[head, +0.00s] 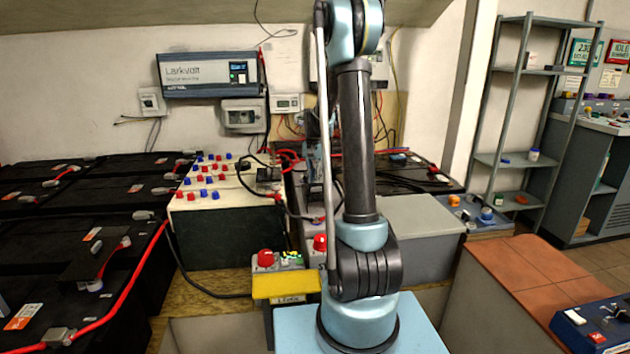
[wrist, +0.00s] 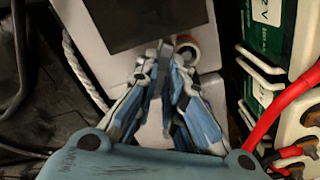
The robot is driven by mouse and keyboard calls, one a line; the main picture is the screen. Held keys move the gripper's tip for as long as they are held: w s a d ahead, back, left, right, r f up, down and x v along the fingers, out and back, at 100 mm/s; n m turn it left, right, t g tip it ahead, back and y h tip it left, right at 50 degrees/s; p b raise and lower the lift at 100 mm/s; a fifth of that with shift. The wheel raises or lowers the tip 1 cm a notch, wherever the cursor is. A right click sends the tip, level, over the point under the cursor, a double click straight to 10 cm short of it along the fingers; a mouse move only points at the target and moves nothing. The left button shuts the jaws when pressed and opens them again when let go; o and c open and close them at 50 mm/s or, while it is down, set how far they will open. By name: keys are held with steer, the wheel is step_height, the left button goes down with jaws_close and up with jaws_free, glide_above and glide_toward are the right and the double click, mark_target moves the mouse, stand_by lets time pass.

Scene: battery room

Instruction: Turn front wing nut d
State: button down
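I cannot make out a wing nut for certain in either view. In the wrist view, my gripper (wrist: 164,50) points at a pale box-like surface (wrist: 119,52) with a dark panel on it. Its two blue-grey fingers lean together and their tips meet or nearly meet, with nothing clearly visible between them. A small round part with a red centre and a pale rim (wrist: 187,48) shows just behind and right of the fingertips. I cannot tell whether they touch. In the head view, my upright arm hides the gripper.
Black batteries (head: 62,229) with red cables fill the left. A cream-topped case (head: 228,222) with red and blue terminals stands beside them. In the wrist view, a red cable (wrist: 262,118) and green-and-white units (wrist: 272,42) lie close on the right. Shelves (head: 522,114) stand at right.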

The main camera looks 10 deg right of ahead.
steer(key=shift+d, duration=0.2)
steer(key=shift+a, duration=0.15)
steer(key=m, duration=0.6)
steer(key=shift+s, duration=0.1)
steer(key=m, duration=0.5)
steer(key=shift+m, duration=0.4)
stand_by(0.4)
steer(key=c, duration=2)
jaws_free()
steer(key=shift+o, duration=0.2)
